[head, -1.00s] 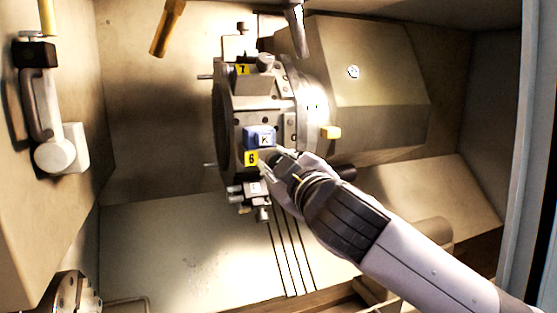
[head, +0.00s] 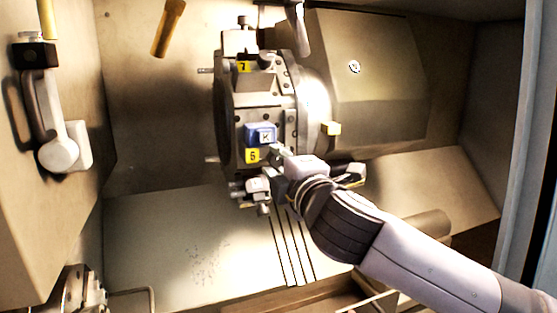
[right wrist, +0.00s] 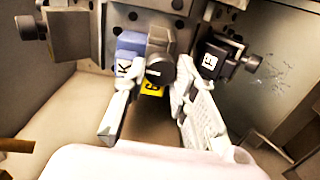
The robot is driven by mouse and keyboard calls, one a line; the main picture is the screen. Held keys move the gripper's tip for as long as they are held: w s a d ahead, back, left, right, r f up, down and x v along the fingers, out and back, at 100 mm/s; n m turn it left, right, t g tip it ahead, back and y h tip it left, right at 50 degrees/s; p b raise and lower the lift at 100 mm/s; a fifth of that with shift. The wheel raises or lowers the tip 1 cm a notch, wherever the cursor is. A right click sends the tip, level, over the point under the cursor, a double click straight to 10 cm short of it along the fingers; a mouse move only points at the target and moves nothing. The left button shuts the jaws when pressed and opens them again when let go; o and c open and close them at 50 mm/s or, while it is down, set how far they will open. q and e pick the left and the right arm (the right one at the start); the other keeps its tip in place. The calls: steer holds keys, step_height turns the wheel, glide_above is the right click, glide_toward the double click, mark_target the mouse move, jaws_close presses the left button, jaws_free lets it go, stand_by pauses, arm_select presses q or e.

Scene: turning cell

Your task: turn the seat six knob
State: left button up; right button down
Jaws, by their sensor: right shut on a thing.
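The seat six knob (right wrist: 160,69) is a dark round cap between my right gripper's fingers in the right wrist view. The right gripper (right wrist: 158,80) is shut on it, one pale finger on each side. In the head view my right gripper (head: 280,156) reaches in from the lower right to the turret face, and it mostly hides the knob. The yellow label 6 (head: 252,156) is just left of the fingers. A blue block marked K (head: 261,134) sits just above that label. My left gripper is not in view.
The turret (head: 232,105) carries a yellow label 7 (head: 243,67) higher up. A tool holder (head: 258,188) sticks out below label 6, close to my gripper. A large housing (head: 380,85) stands to the right.

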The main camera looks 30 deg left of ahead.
steer(key=shift+n, duration=0.3)
steer(key=c, duration=1.3)
jaws_free()
steer(key=v, duration=1.2)
